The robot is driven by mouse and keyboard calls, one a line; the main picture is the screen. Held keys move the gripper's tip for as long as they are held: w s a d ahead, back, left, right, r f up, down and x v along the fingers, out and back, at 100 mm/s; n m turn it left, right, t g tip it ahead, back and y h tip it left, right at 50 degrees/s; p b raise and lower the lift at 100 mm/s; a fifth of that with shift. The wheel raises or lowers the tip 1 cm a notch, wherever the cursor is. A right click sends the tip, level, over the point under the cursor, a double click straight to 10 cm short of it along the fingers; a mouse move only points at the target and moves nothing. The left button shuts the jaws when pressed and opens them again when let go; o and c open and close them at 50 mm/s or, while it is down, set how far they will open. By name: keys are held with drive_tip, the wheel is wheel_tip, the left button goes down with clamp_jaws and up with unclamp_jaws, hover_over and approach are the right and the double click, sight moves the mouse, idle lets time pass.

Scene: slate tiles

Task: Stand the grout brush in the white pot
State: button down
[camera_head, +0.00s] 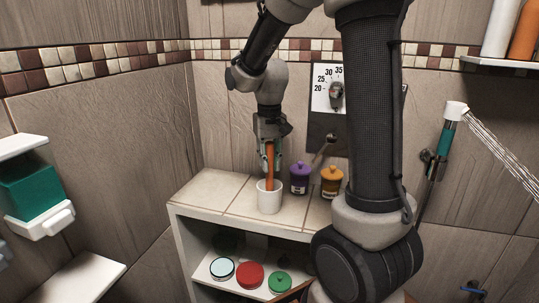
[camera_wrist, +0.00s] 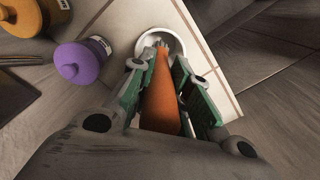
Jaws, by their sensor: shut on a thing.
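The grout brush is orange and long (camera_head: 270,165); it is upright between my gripper's fingers. My gripper (camera_head: 271,150) is shut on it, above the white pot (camera_head: 270,202). The pot stands on the tiled top of a shelf unit. The brush's lower end is at the pot's mouth. In the wrist view the brush (camera_wrist: 160,100) runs away from my gripper (camera_wrist: 158,68), and its pale far end lies within the round rim of the pot (camera_wrist: 178,40). I cannot tell how deep the end sits.
A purple jar (camera_head: 299,180) and an orange jar (camera_head: 331,182) stand just right of the pot. Round tins, one of them red (camera_head: 250,274), sit on the shelf below. A dial panel (camera_head: 328,90) is on the wall behind. The tiled top (camera_head: 210,196) left of the pot is clear.

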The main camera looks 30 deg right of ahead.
drive_tip(key=c, duration=1.3)
unclamp_jaws()
drive_tip(key=shift+o, duration=0.2)
wheel_tip(320, 180, up, 12)
drive_tip(key=shift+r, duration=0.1)
